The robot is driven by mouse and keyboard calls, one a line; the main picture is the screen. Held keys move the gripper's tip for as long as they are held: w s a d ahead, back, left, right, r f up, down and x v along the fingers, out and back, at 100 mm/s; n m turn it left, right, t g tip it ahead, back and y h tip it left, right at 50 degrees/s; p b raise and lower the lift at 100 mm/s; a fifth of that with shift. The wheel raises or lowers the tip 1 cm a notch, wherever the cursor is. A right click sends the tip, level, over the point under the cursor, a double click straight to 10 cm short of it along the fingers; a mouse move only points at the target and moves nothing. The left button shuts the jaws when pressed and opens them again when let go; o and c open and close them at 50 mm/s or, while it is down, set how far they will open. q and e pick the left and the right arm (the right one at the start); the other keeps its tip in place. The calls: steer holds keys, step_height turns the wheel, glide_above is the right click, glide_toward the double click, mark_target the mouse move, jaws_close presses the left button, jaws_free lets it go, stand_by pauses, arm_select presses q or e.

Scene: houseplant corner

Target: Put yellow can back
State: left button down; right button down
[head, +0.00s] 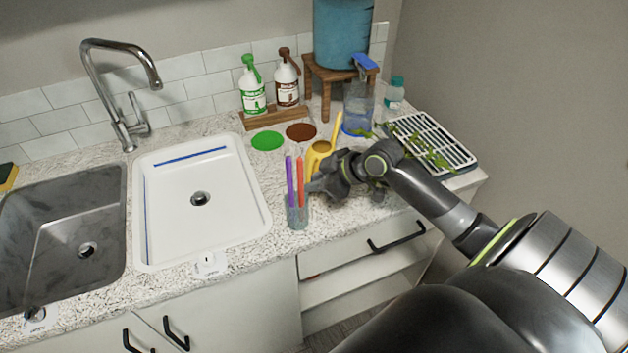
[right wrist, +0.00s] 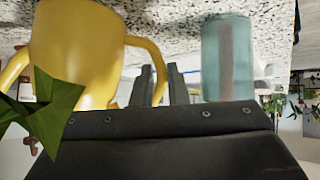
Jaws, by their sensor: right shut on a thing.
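The yellow can (head: 317,154) is on the right part of the counter, behind the cup of pens, its long spout pointing up and back. My right gripper (head: 322,186) is at the can's near side and hides its lower part. In the right wrist view the yellow can (right wrist: 82,45) fills the upper left, and its looped handle runs to my right gripper's fingers (right wrist: 163,84), which are shut on it. I cannot tell whether the can's base touches the counter. My left gripper is not in view.
A glass cup (head: 297,212) with pens stands close left of my gripper. Green (head: 267,140) and brown (head: 300,131) discs lie before two spray bottles. A clear jug (head: 358,108) and a drying rack (head: 432,140) with leafy cuttings are right. A white sink (head: 240,225) is left.

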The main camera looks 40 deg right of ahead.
steer(key=c, duration=1.6)
jaws_free()
steer(key=shift+o, duration=0.8)
steer(key=shift+r, duration=0.1)
steer(key=v, duration=1.2)
steer(key=shift+p, duration=0.3)
